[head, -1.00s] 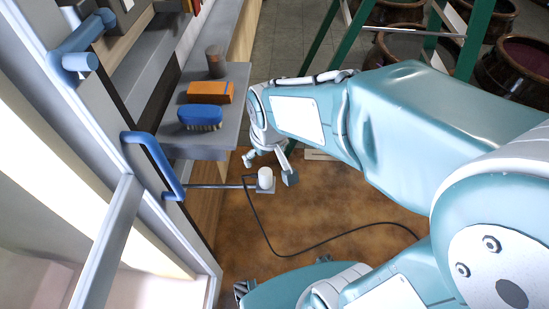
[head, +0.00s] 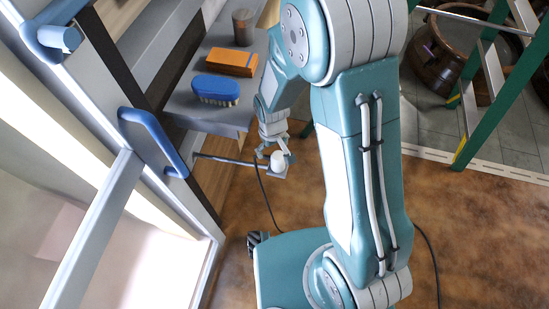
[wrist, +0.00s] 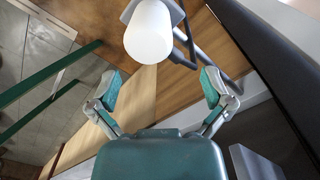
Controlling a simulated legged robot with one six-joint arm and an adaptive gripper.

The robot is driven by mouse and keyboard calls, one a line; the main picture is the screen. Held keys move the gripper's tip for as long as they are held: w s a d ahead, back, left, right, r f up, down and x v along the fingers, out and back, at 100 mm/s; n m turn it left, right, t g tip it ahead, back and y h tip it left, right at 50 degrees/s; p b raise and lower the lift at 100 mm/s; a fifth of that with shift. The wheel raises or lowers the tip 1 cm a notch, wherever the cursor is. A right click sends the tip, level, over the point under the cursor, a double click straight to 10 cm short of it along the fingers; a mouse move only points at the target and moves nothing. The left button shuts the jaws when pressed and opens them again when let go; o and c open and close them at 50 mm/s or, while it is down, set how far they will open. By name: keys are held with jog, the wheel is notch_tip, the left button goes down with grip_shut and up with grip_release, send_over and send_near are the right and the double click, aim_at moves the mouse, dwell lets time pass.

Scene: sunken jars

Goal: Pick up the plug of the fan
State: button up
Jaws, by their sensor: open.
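The plug (head: 278,160) is a white rounded cylinder on a small grey holder at the end of a thin bar, with a dark cable (head: 265,198) hanging down. In the wrist view the plug (wrist: 148,35) shows large at the top, slightly left of centre, ahead of the fingertips. My gripper (head: 275,154) is right at the plug in the head view. In the wrist view my gripper (wrist: 160,82) is open, with its two green-padded fingers apart and nothing between them. The fan is not visible.
A grey shelf (head: 190,105) above left holds a blue brush (head: 215,90), an orange block (head: 231,62) and a brown cylinder (head: 243,27). A blue handle (head: 155,140) is on the left frame. Brown floor is below.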

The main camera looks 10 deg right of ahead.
aim_at(281, 154)
jog(key=d+f, duration=0.1)
jog(key=s+d+f, duration=0.1)
jog(key=f, duration=0.1)
jog(key=shift+d+f, duration=0.2)
jog(key=shift+f, duration=0.1)
jog(key=shift+a+f, duration=0.2)
jog(key=shift+f, duration=0.8)
jog(key=shift+w+a+f, duration=0.1)
jog(key=shift+a+f, duration=0.2)
jog(key=shift+a, duration=0.15)
jog(key=shift+d, duration=0.4)
jog(key=c, duration=1.3)
jog(key=shift+a, duration=0.1)
